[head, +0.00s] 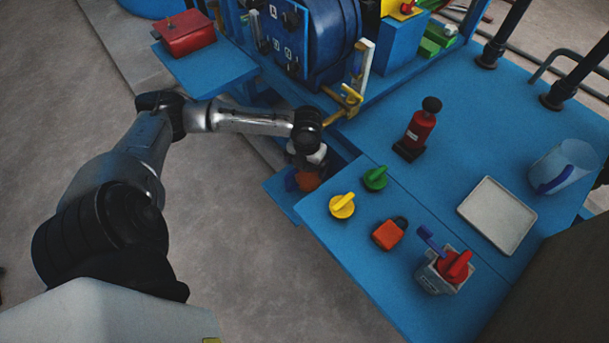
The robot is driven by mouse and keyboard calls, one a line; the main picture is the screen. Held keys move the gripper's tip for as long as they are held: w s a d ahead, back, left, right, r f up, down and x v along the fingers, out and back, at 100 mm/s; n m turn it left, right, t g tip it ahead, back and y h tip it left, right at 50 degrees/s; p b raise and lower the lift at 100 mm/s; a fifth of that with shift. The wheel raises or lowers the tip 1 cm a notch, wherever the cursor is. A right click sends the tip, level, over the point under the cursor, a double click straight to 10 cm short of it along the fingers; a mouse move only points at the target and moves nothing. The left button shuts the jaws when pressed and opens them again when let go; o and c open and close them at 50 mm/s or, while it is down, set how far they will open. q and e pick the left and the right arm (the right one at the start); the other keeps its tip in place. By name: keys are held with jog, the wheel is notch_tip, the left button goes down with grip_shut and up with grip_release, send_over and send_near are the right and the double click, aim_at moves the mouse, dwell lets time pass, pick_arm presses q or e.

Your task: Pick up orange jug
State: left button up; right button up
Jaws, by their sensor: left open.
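An orange jug (308,182) with what looks like a blue handle stands on a low blue shelf left of the main blue table. My left gripper (307,165) points down directly over the jug, and its wrist hides the jug's top. The left gripper is open. Its fingertips are small and partly hidden, so I cannot tell whether they touch the jug or are around it. My right gripper is not in view.
On the table (440,190) are a yellow knob (342,206), a green knob (375,178), an orange padlock-like block (389,234), a container (437,274), a red bottle (420,130), a white tray (497,214) and a pale jug (567,165). A yellow bracket (349,100) stands close behind my wrist.

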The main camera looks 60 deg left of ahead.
pick_arm(q)
jog(key=shift+c, duration=0.5)
jog(key=c, duration=1.2)
jog(key=shift+r, duration=0.1)
jog(key=shift+r, duration=0.1)
